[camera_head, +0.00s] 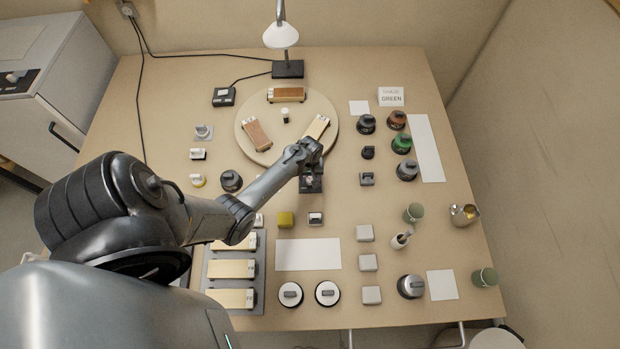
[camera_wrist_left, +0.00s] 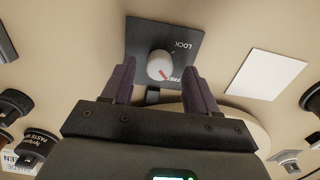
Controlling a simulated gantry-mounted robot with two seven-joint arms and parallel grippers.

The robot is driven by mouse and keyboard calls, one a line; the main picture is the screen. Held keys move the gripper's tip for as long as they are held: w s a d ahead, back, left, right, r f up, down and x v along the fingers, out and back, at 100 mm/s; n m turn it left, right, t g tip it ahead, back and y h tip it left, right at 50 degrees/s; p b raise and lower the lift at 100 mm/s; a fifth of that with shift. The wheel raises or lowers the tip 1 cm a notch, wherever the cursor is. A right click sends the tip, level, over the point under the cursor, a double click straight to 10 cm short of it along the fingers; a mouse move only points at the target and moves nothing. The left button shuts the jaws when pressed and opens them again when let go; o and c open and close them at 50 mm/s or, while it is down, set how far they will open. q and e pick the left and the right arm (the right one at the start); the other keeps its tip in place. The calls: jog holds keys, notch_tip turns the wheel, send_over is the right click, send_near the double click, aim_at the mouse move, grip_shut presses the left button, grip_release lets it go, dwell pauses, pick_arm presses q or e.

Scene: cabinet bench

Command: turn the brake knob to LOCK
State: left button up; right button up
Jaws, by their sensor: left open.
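The brake knob (camera_wrist_left: 160,65) is a round pale knob on a dark plate (camera_wrist_left: 183,42) in the left wrist view. The plate carries the word LOCK and a second word, partly covered, that seems to be FREE. The knob's red mark points toward that second word. My left gripper (camera_wrist_left: 159,75) is open, with one dark finger on each side of the knob in the picture. A gap shows on both sides, and I cannot tell how far the fingertips are above the plate. In the head view my left gripper (camera_head: 308,176) hangs over the dark plate (camera_head: 311,188) and partly covers it. My right gripper is not in view.
A round turntable (camera_head: 246,110) with wooden blocks lies just behind. Jars and tins (camera_head: 403,143) stand to the right. A lamp (camera_head: 281,36) stands at the back.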

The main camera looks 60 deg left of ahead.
pick_arm(q)
jog(key=shift+f, duration=0.5)
jog(key=c, duration=1)
jog(key=shift+c, duration=0.2)
